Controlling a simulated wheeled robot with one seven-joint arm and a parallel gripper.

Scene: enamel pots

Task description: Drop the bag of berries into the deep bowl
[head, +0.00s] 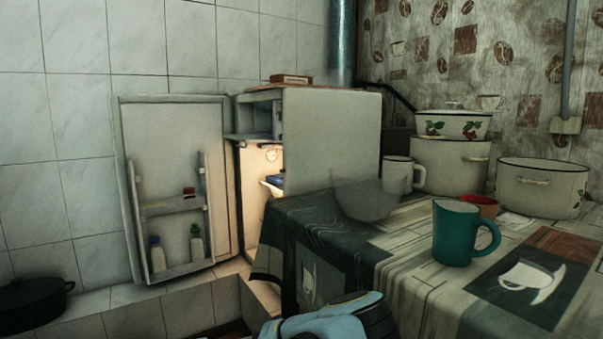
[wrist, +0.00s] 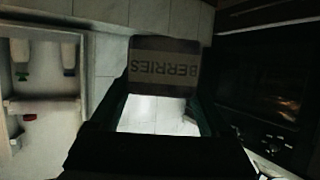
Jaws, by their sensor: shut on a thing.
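The bag of berries (wrist: 163,68) shows in the wrist view, its "BERRIES" label upside down. My gripper (wrist: 162,95) is shut on it, with the dark fingers at its two sides. In the head view part of my arm shows at the bottom centre; the bag cannot be made out there. The deep bowl (head: 365,204) looks like a grey, see-through bowl. It stands on the table near its back left edge, in front of a white mug. The bowl is not seen in the wrist view.
The table (head: 410,290) has a patterned cloth. A teal mug (head: 456,232), an orange cup (head: 483,205), a white mug (head: 399,175) and enamel pots (head: 541,187) stand on it. The fridge (head: 330,140) is open, its door (head: 180,185) swung left. A dark pan (head: 30,305) is at lower left.

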